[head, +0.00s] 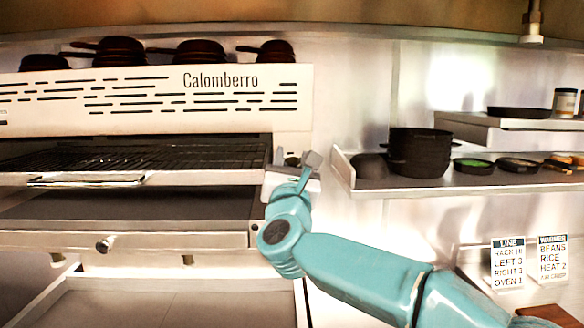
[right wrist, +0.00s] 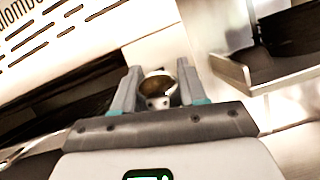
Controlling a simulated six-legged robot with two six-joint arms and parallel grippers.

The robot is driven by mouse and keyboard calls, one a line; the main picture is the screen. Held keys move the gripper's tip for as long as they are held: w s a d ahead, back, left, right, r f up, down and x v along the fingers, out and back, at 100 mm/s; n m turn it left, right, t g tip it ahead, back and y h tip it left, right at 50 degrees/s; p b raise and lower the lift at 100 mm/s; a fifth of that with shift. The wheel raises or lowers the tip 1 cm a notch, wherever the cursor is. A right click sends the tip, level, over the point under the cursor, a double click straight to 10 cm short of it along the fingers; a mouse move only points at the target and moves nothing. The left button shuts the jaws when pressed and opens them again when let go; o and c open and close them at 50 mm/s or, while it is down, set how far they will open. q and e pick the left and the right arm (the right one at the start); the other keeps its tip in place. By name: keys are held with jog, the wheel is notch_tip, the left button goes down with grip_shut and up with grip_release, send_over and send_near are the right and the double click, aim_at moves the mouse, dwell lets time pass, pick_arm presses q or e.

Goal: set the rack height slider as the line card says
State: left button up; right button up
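The line card (head: 507,263) stands at the lower right in the head view. It reads "RACK HI", "LEFT 3", "RIGHT 3", "OVEN 1", the digits small. The grill (head: 150,100) marked "Calomberro" has a wire rack (head: 140,157) inside. A small dark knob (head: 291,160), apparently the rack slider's, is at its right side, partly hidden by my right gripper (head: 308,170). In the right wrist view a round brown and pale knob (right wrist: 158,88) shows between the spread fingers of my right gripper (right wrist: 160,85). I cannot tell whether they touch it. My left gripper is out of view.
Dark pans (head: 120,50) sit on top of the grill. A wall shelf (head: 450,183) to the right holds a dark pot (head: 419,155) and small dishes; its left edge is close to my right gripper. A second card (head: 553,259) about the warmer stands beside the line card.

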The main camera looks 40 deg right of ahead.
jog(key=o, duration=0.4)
jog(key=shift+r, duration=0.1)
jog(key=shift+s+a, duration=0.15)
jog(key=shift+f, duration=0.25)
jog(key=b+v, duration=0.4)
jog(key=v, duration=0.4)
jog(key=b+v, duration=0.4)
jog(key=v, duration=0.4)
jog(key=shift+s+a+r, duration=0.1)
jog(key=shift+r, duration=0.1)
